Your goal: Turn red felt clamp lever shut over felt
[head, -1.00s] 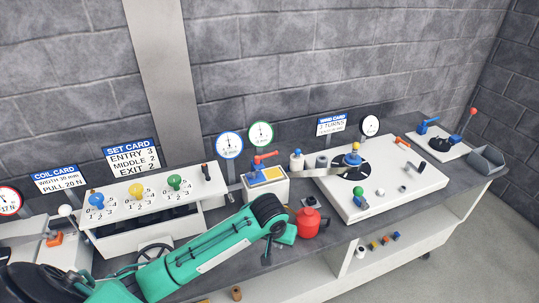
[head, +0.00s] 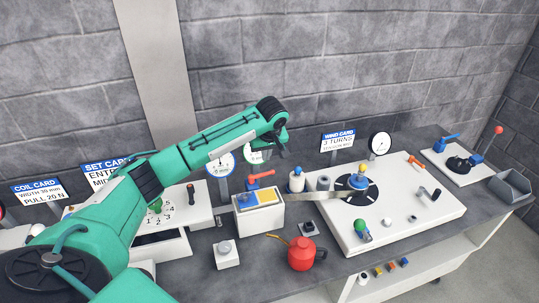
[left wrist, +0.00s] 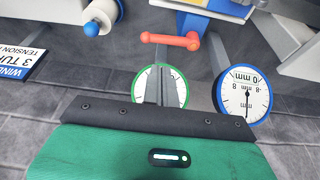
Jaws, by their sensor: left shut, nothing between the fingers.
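The red clamp lever (head: 261,175) stands at the back of the white felt box (head: 258,221), its handle reaching to the right. The box top has a yellow and blue surface (head: 258,198); I cannot make out the felt itself. In the left wrist view the red lever (left wrist: 172,40) lies beyond the fingers, apart from them. My left gripper (head: 262,147) is above and behind the box, in front of the green-rimmed dial. Its dark fingers (left wrist: 164,72) are shut and empty in the left wrist view. My right gripper is not in view.
The green-rimmed dial (left wrist: 180,88) and blue-rimmed dial (left wrist: 246,93) stand close to my left gripper. A metal strip (head: 325,194) runs to the winding plate (head: 418,209). A red can (head: 301,253) stands in front.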

